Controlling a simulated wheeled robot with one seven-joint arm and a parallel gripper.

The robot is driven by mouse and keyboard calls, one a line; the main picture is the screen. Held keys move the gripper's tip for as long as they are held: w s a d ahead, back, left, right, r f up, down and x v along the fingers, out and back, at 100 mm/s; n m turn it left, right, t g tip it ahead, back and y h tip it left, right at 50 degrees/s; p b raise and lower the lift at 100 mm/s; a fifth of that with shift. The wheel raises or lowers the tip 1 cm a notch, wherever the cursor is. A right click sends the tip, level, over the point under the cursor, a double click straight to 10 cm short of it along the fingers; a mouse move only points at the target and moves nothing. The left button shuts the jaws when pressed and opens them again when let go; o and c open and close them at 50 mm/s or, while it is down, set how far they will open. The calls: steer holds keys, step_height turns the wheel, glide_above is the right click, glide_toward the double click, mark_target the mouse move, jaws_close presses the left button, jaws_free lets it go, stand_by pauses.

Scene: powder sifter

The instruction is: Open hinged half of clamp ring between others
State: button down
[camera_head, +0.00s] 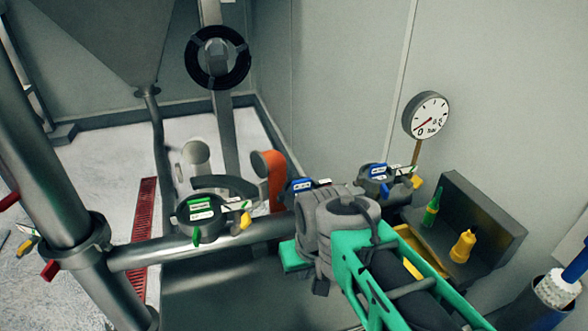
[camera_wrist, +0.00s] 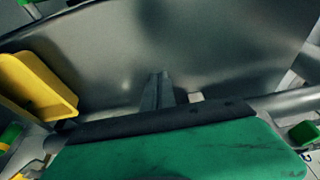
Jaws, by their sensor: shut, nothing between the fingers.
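The clamp ring between the others (camera_head: 299,186) has blue labels and sits on the pipe in the head view. My wrist hides much of it, so I cannot tell whether its hinged half is open. A clamp ring with green labels (camera_head: 201,211) is to its left, with a dark curved piece raised behind it. A clamp ring with blue labels (camera_head: 374,174) and a yellow handle is to its right. My gripper (camera_wrist: 158,92) is shut and empty in the wrist view, before a grey metal surface. Its fingers are hidden in the head view.
A yellow part (camera_wrist: 38,86) is at the left of the wrist view. A dark box (camera_head: 484,215) with green and yellow bottles stands at the right. A pressure gauge (camera_head: 428,114) is on the wall. A thick vertical pipe (camera_head: 40,165) stands at the left.

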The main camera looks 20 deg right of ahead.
steer(key=w+d+r+p, duration=0.2)
steer(key=w+d+r, duration=0.25)
steer(key=r, duration=0.25)
steer(key=w+d+r+m+p, duration=0.1)
steer(key=w+d+r+p, duration=0.15)
steer(key=w+r, duration=0.4)
steer(key=w+d+r+p, duration=0.1)
steer(key=w+d+r, duration=0.35)
steer(key=r, duration=0.35)
steer(key=shift+t, duration=0.3)
steer(key=x, duration=0.3)
steer(key=p+x, duration=0.1)
steer(key=x, duration=0.2)
steer(key=p+x, duration=0.1)
steer(key=x, duration=0.3)
steer(key=shift+s+a, duration=0.15)
steer(key=shift+a, duration=0.15)
steer(key=s, duration=0.2)
steer(key=s+p, duration=0.1)
steer(key=shift+s+a+r, duration=0.15)
steer(key=shift+s, duration=0.25)
steer(key=shift+s+f, duration=0.15)
steer(key=shift+f, duration=0.05)
